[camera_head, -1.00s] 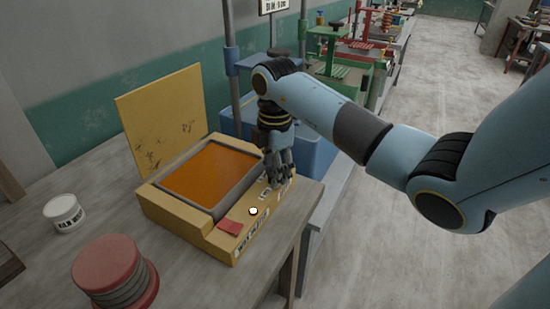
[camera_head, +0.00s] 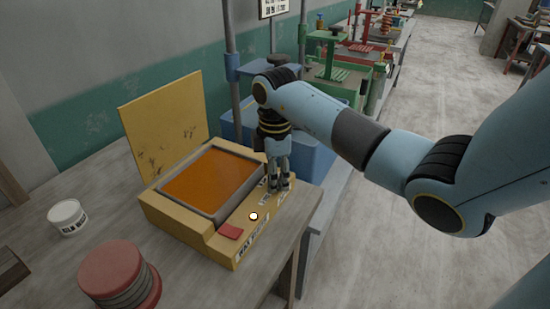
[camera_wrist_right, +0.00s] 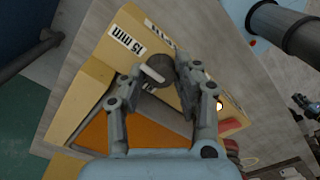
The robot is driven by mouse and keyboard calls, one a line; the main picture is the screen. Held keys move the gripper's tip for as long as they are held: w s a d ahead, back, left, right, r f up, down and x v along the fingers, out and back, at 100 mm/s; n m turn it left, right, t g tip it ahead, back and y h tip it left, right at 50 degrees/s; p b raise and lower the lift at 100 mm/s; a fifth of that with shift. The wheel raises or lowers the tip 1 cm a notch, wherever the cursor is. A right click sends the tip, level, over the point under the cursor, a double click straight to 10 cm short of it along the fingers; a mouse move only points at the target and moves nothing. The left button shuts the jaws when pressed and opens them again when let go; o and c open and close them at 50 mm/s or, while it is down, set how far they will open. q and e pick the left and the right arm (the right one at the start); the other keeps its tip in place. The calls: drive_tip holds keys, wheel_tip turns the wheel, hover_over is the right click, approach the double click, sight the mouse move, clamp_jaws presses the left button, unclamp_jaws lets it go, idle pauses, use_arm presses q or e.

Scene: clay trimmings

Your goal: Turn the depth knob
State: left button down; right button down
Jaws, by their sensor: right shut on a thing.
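The depth knob (camera_wrist_right: 160,68) is a dark round knob with a pale pointer bar, on the front ledge of the yellow machine (camera_head: 190,230). My right gripper (camera_head: 279,186) points down at the right end of that ledge. In the right wrist view, its two fingers are shut on opposite sides of the knob. In the head view the fingers mostly hide the knob. A white label reading "15 mm" (camera_wrist_right: 127,42) lies beside the knob. My left gripper is in neither view.
The machine has an orange panel (camera_head: 212,180), a raised yellow lid (camera_head: 165,120), a red tab (camera_head: 230,231) and a small white round light (camera_head: 253,216). A white tub (camera_head: 68,217) and a red-topped round stack (camera_head: 112,270) stand on the table. The table's right edge is close by.

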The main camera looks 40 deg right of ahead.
drive_tip(key=c, duration=1.2)
unclamp_jaws()
drive_tip(key=shift+s+f, duration=0.1)
drive_tip(key=shift+r, duration=0.35)
wheel_tip(320, 180, up, 11)
drive_tip(key=shift+r, duration=0.1)
